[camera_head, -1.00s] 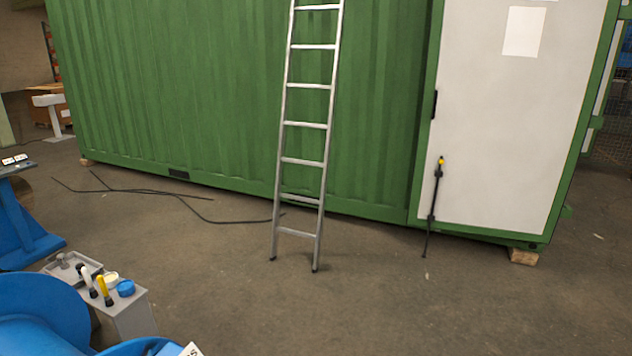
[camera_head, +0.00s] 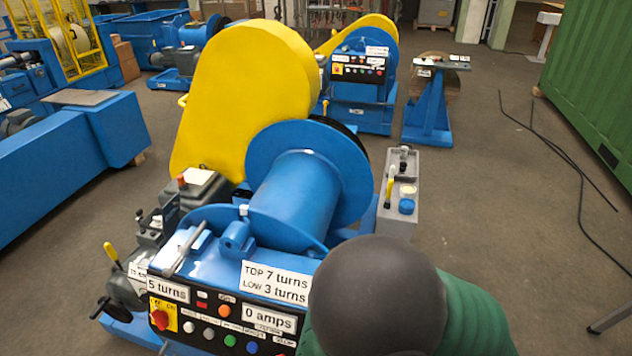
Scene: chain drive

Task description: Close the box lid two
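I cannot make out a box with an open lid in this view. A large yellow cover (camera_head: 245,95) stands upright behind the blue winch drum (camera_head: 295,195). A grey box (camera_head: 400,205) with a yellow-handled tool, a white pot and a blue cap on top stands right of the drum. Neither of my grippers is in view.
A control panel (camera_head: 215,322) with labels and buttons fronts the nearest machine. A dark rounded shape (camera_head: 378,300) with a green ribbed part blocks the bottom right; I cannot tell what it is. Black cables (camera_head: 577,165) lie on open floor beside the green container (camera_head: 595,85).

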